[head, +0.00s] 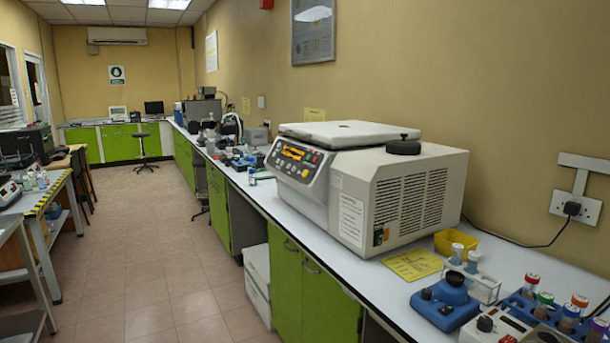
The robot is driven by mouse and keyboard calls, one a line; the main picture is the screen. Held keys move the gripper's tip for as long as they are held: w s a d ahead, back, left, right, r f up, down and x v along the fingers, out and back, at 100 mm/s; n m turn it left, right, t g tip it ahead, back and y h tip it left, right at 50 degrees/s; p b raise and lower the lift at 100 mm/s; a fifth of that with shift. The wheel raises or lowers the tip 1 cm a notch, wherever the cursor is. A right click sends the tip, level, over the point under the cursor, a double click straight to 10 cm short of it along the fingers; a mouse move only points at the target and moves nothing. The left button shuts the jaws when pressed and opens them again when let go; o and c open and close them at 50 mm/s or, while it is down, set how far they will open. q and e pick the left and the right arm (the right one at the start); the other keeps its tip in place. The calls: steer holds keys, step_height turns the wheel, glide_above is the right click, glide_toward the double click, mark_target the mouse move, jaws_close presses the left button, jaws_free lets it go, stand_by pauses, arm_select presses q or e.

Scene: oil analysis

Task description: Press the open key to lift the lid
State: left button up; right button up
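A cream benchtop centrifuge (395,200) stands on the long white bench at the centre right. Its white lid (345,134) lies flat on top and looks closed. A black round knob or cap (403,147) sits on the casing to the right of the lid. The slanted control panel (297,159) faces left, with a lit orange display and several small coloured keys. The keys are too small to read, so I cannot tell which is the open key. Neither of my grippers is in view.
A yellow tray (456,243), a small tube rack (472,281), a blue device (444,303) and a blue rack of capped tubes (556,312) crowd the bench right of the centrifuge. A cable runs to the wall socket (576,208). The tiled floor (165,270) on the left is clear.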

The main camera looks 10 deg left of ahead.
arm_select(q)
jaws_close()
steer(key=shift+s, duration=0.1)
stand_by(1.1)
